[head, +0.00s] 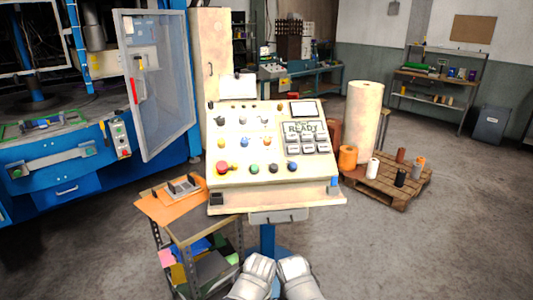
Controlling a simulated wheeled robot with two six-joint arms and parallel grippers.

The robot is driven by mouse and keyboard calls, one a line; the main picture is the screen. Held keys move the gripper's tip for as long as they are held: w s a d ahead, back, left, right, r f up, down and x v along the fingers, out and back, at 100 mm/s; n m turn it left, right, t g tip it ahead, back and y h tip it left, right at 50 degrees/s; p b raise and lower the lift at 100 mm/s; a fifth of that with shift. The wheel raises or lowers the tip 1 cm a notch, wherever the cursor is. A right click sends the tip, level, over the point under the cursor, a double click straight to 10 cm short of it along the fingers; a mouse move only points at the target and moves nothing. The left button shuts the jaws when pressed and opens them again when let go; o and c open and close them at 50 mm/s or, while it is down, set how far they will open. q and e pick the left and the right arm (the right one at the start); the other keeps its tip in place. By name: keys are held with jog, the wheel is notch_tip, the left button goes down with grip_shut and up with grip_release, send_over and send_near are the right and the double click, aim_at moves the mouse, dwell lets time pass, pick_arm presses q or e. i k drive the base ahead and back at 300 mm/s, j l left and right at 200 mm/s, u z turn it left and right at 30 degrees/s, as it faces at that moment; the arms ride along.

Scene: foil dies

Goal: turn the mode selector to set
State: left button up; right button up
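The control panel (262,183) stands in the middle of the head view, a sloped cream console on a blue post. It carries several small knobs and lamps in its upper rows, and a row of coloured buttons lower down. The labels are too small to read, so I cannot tell which knob is the mode selector or where it points.
A large red button (223,168) sits at the panel's left. A blue machine (70,185) with an open clear door (160,90) is further left. A pallet (393,186) with rolls stands right.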

aim_at(221, 119)
jog(key=i+j+z, duration=0.2)
jog(key=i, duration=0.3)
jog(key=i+j+z, duration=0.2)
jog(key=i, duration=0.25)
